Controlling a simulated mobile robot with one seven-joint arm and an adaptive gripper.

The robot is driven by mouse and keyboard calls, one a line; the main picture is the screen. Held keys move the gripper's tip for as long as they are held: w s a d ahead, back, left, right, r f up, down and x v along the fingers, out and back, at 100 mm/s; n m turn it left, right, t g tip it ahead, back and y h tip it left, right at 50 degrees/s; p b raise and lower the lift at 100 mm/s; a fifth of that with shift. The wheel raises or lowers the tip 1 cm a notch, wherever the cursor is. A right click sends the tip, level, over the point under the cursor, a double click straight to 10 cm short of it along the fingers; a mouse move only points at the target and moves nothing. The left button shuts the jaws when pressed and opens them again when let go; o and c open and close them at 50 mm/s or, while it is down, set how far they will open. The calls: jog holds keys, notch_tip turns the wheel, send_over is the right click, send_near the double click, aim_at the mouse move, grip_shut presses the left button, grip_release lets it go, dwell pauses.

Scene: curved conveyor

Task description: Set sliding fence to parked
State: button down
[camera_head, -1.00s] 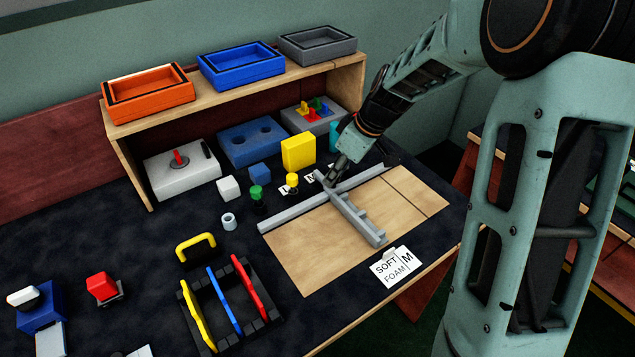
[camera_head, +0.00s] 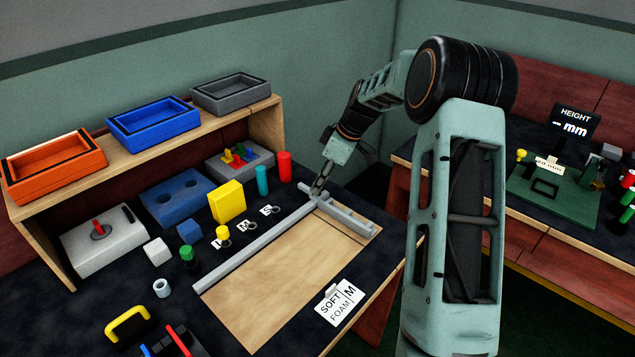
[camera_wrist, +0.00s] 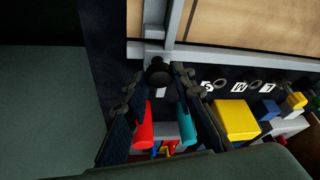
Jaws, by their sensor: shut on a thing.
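The grey sliding fence (camera_head: 347,214) lies across the wooden board (camera_head: 290,265) at the far right end of its long grey rail (camera_head: 250,245). In the wrist view the fence (camera_wrist: 175,20) crosses the rail (camera_wrist: 225,56) at a right angle. My gripper (camera_head: 317,192) is at the fence's back end. In the wrist view my gripper (camera_wrist: 160,85) has its two fingers on either side of the black round knob (camera_wrist: 158,70) at the fence end and is shut on it. The exact finger contact is partly hidden.
Red cylinder (camera_head: 285,167) and teal cylinder (camera_head: 262,181) stand close behind my gripper. A yellow block (camera_head: 227,201) and several small rings are to the left. The board left of the fence is clear.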

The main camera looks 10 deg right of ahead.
jog(key=shift+w+d, duration=0.2)
jog(key=shift+d, duration=0.15)
jog(key=c, duration=1.6)
grip_release()
jog(key=shift+a, duration=0.1)
jog(key=v, duration=1.2)
jog(key=shift+s, duration=0.1)
